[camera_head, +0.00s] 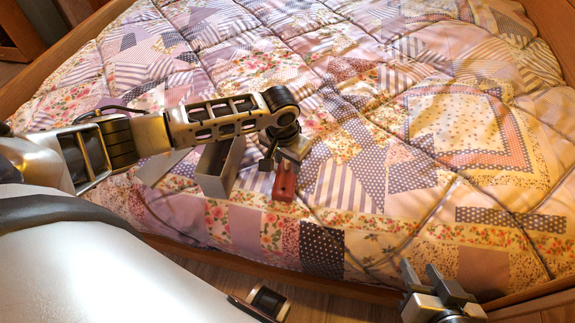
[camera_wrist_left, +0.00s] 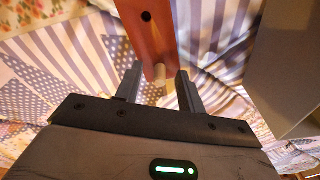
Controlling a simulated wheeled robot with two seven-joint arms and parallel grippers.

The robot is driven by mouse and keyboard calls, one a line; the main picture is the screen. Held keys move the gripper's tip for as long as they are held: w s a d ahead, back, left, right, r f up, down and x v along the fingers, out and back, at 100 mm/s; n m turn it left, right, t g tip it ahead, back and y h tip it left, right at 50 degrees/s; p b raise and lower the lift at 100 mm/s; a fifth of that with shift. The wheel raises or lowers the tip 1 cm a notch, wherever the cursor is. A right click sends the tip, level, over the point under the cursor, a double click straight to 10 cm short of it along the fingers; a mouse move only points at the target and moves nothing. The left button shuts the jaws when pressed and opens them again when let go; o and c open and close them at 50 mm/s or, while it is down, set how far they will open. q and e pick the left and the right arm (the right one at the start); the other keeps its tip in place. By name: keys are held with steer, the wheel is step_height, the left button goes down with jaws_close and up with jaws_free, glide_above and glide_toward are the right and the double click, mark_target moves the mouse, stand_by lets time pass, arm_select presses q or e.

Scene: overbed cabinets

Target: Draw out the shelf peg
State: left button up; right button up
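A reddish-brown wooden block (camera_head: 284,183) is over the bed, just below my left gripper (camera_head: 274,160) in the head view. In the left wrist view the block (camera_wrist_left: 146,38) has one dark round hole, and a short pale peg (camera_wrist_left: 160,73) shows at its lower end. My left gripper (camera_wrist_left: 159,72) has its fingers apart, one on each side of the peg, with visible gaps to it. How deep the peg sits in the block cannot be seen. My right gripper (camera_head: 432,280) is at the lower right with its fingers apart and empty, far from the block.
A patchwork quilt (camera_head: 380,90) covers the bed, which has a wooden frame (camera_head: 548,300). A grey panel (camera_head: 220,168) stands beside my left gripper; a grey surface also fills the right of the left wrist view (camera_wrist_left: 285,50). The quilt right of the block is clear.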

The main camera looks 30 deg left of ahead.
arm_select(q)
jaws_close()
steer(key=shift+r, duration=0.15)
